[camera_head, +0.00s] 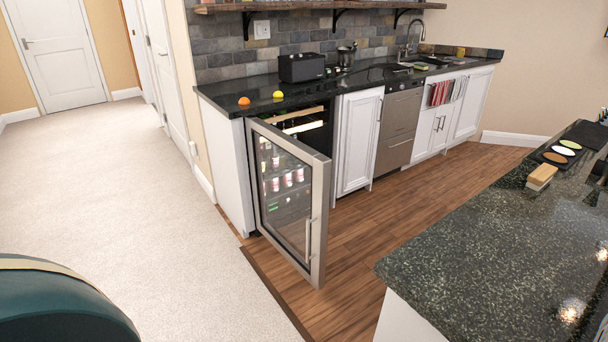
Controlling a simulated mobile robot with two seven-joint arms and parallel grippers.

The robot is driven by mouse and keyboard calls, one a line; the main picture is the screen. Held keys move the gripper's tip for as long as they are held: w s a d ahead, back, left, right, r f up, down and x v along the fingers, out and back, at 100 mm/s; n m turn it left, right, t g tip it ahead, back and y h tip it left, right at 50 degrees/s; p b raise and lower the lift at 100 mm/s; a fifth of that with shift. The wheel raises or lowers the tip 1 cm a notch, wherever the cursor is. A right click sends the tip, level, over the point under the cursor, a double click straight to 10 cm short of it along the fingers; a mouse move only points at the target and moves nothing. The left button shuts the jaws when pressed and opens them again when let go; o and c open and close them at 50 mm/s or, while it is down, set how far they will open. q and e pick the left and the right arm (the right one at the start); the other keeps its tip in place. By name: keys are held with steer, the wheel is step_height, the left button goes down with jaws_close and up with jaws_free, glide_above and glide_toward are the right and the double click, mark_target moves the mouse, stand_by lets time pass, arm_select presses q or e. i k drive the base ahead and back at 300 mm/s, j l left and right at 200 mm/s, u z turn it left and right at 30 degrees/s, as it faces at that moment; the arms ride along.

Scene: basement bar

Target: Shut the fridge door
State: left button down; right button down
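The fridge (319,140) is built in under the dark counter, at the left end of the cabinet row. Its door (266,147) has a steel frame around glass and stands open, swung out over the floor with its hinge side at the left. A vertical bar handle (309,239) is on the free edge of the door. Cans and bottles show through the glass, and a lit wooden shelf edge shows above the door. Neither gripper is in view.
A dark granite counter (482,255) fills the lower right, with a wooden block (541,177) on it. Wood floor (376,222) lies clear between it and the cabinets. Pale carpet (120,190) is open at the left. A white cabinet (358,142) adjoins the fridge on the right.

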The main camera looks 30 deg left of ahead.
mark_target(314, 272)
steer(key=u, duration=1.15)
steer(key=i+j+z, duration=0.25)
steer(key=j, duration=0.2)
steer(key=i, duration=0.05)
